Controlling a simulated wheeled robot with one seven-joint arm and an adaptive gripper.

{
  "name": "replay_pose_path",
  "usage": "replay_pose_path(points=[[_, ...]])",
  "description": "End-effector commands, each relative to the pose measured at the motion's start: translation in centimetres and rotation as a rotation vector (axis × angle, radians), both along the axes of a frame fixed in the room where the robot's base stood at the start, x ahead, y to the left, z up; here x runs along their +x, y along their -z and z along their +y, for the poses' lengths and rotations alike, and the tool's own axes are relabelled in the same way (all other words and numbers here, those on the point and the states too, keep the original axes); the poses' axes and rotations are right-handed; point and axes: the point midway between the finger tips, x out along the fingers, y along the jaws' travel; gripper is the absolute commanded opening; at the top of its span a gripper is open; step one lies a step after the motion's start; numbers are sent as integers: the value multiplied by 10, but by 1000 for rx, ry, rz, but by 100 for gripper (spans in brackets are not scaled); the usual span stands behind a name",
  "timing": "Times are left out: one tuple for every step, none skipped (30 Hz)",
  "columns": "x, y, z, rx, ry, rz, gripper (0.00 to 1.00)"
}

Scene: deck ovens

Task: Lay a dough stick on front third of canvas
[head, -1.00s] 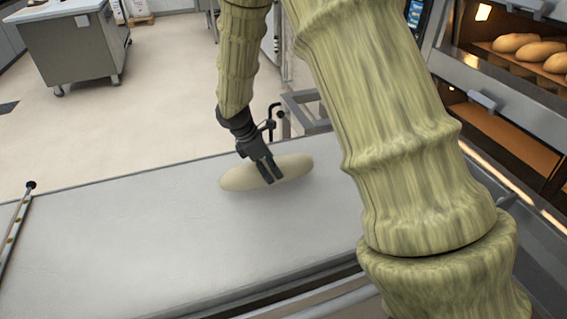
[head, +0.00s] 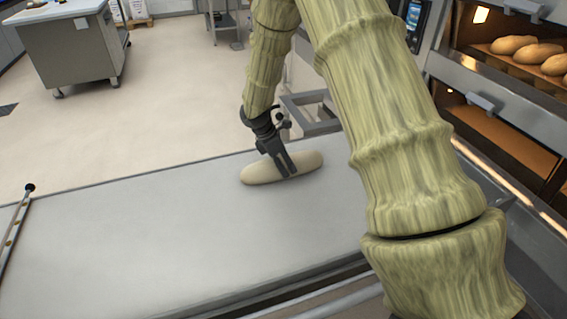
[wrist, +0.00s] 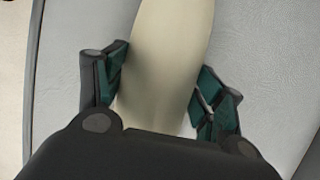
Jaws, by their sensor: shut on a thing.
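The pale dough stick (head: 262,173) is at the far right part of the grey canvas (head: 140,235) in the head view. My gripper (head: 290,172) is shut on it around its middle, reaching down from above. In the wrist view the dough stick (wrist: 168,60) runs up between the two green-padded fingers of my gripper (wrist: 160,95). The canvas (wrist: 265,60) shows on both sides of it. The dough is at or just above the canvas; I cannot tell if it touches. Its near end is hidden by my gripper in the wrist view.
A deck oven with baked loaves (head: 540,52) stands at the right. A metal rod with a black knob (head: 29,188) is at the canvas's left edge. A steel cabinet (head: 75,45) stands far back left. The canvas's left and middle are bare.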

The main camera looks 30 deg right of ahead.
Motion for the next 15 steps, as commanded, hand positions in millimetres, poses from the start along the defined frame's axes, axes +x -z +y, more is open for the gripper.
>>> replay_pose_path(points=[[1,1,0,0,0,-1,30],[1,1,0,0,-1,-2,30],[1,1,0,0,-1,-2,30],[1,1,0,0,-1,-2,30],[1,1,0,0,-1,-2,30],[1,1,0,0,-1,-2,30],[0,1,0,0,-1,-2,30],[0,1,0,0,0,-1,30],[0,2,0,0,0,-1,30],[0,2,0,0,0,-1,30],[0,3,0,-1,0,-1,30],[0,3,0,0,0,-1,76],[0,3,0,0,0,-1,82],[0,3,0,0,0,-1,87],[0,3,0,0,0,-1,90]])
